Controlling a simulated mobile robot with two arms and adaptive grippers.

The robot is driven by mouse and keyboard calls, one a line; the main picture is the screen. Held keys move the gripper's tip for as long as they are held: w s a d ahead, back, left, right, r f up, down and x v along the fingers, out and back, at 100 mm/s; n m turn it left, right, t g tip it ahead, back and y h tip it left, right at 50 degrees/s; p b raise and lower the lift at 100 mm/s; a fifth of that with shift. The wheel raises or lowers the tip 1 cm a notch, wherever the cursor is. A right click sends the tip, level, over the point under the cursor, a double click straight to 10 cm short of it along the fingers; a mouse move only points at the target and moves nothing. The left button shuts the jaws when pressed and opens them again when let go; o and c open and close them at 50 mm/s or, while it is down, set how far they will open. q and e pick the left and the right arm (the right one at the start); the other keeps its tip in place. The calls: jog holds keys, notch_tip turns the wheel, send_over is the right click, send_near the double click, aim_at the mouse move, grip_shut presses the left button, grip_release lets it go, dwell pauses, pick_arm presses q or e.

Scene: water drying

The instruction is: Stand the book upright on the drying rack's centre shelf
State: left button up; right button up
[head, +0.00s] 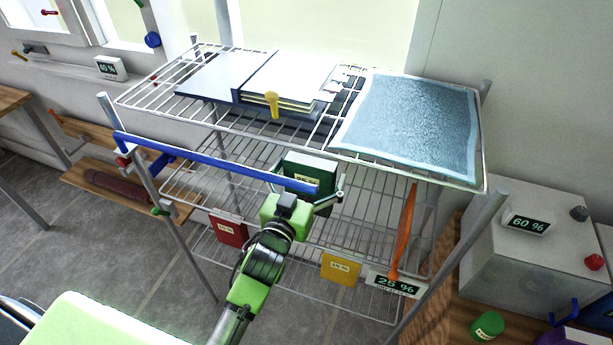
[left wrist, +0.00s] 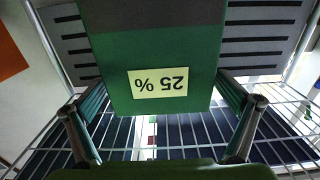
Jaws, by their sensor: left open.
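The green book (head: 318,165) with a pale label stands roughly upright at the middle shelf of the wire drying rack (head: 150,107). In the left wrist view the book (left wrist: 160,48) fills the upper middle, and its label reads 25 % upside down. My left gripper (head: 308,200) is in front of the rack at the book. Its fingers (left wrist: 160,115) are spread, one at each side of the book's near edge. I cannot tell whether they touch it. The book's lower part is partly hidden in the head view. My right gripper is not in view.
A blue bar (head: 215,160) crosses the rack's front, its end near my gripper. Books (head: 285,80) and a blue cloth (head: 410,125) cover the top shelf. Red (head: 228,231) and yellow (head: 340,268) labelled cards hang lower. A grey box (head: 530,255) stands right.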

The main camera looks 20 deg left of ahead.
pick_arm(q)
jog(key=shift+s, duration=0.25)
jog(key=s+b, duration=0.2)
jog(key=s, duration=0.9)
jog(key=shift+s+a+r, duration=0.15)
jog(key=shift+s+a, duration=0.05)
jog(key=shift+s, duration=0.1)
